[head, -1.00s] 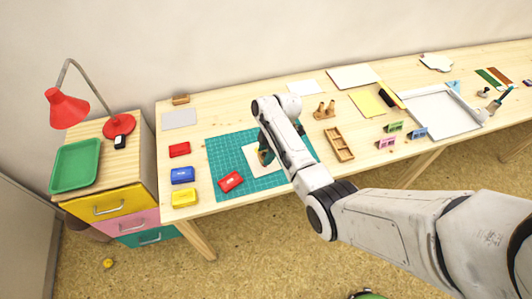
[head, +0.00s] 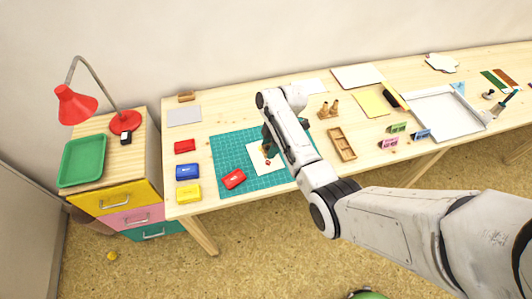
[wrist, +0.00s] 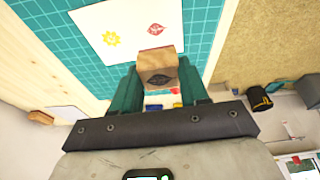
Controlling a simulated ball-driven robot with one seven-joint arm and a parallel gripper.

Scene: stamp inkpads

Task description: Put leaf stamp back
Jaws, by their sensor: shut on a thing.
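My gripper (wrist: 158,84) is shut on a wooden block stamp (wrist: 161,62) with a dark leaf mark on the face toward the wrist camera. In the head view my gripper (head: 269,140) is over the teal cutting mat (head: 226,150), partly hidden by my arm; the stamp is hard to make out there. White paper (head: 256,158) lies on the mat. In the wrist view the paper (wrist: 125,48) carries a yellow sun print (wrist: 113,38) and a red leaf print (wrist: 156,29). A wooden compartment tray (head: 343,144) stands right of the mat.
An open red inkpad (head: 233,179) lies on the mat's front left. Red (head: 184,146), blue (head: 187,172) and yellow (head: 188,193) pads stand left of it. A wooden stand with pegs (head: 328,110) is behind the tray. Bare table lies between mat and tray.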

